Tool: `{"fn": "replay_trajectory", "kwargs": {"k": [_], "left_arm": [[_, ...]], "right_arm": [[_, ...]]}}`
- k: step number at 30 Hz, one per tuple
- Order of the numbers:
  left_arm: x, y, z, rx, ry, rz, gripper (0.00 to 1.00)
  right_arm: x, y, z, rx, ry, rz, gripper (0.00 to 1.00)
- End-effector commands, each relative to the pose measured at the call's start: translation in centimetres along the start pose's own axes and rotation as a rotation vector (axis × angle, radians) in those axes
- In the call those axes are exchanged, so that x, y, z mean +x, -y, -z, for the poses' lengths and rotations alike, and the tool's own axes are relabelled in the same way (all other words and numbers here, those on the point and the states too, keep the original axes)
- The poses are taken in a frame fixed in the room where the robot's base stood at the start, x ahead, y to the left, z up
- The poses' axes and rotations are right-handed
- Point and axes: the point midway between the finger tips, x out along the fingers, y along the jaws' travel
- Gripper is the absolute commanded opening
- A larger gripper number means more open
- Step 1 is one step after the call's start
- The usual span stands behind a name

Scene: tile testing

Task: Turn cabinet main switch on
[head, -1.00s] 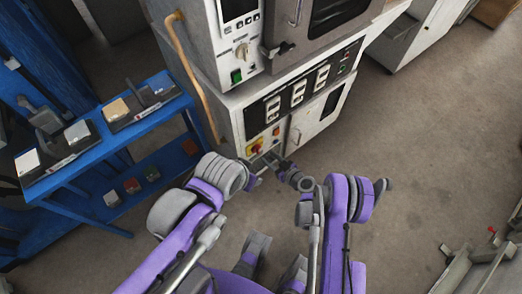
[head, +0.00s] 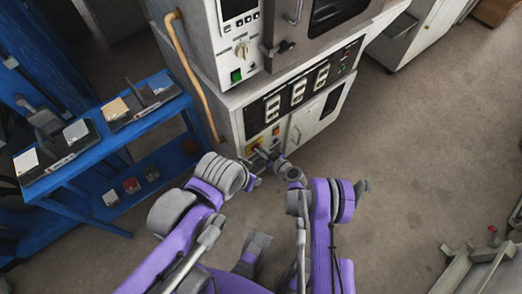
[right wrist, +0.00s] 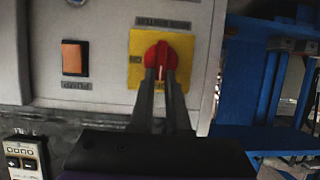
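The main switch (right wrist: 161,54) is a red rotary knob on a square yellow plate (right wrist: 187,77) low on the cabinet front (head: 316,128). Its handle stands about upright in the right wrist view. My right gripper (right wrist: 161,80) is at the knob, with one dark finger on each side of the handle and no clear gap. In the head view my right gripper (head: 263,155) reaches the cabinet's lower left corner and partly hides the plate (head: 255,146). My left arm ends just left of it, near the cabinet; the left fingers are too small and covered to read.
An orange button (right wrist: 74,58) sits beside the yellow plate. A blue rack (head: 85,150) with tile samples stands left of the cabinet. A tan pipe (head: 193,80) runs down the cabinet's left side.

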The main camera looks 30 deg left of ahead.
Motion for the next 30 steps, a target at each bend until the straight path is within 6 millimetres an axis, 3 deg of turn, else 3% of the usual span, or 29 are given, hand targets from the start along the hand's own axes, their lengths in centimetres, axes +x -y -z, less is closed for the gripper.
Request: {"fn": "replay_trajectory", "kwargs": {"k": [17, 30], "left_arm": [[0.8, 0.0, -0.4, 0.0, 0.003, 0.0, 0.5], [5.9, 0.0, -2.4, 0.0, 0.022, 0.0, 0.5]], "right_arm": [[0.0, -0.2, -0.1, 0.043, 0.0, 0.017, 0.0], [0.3, -1.1, -0.7, 0.348, 0.0, 0.144, 0.0]]}}
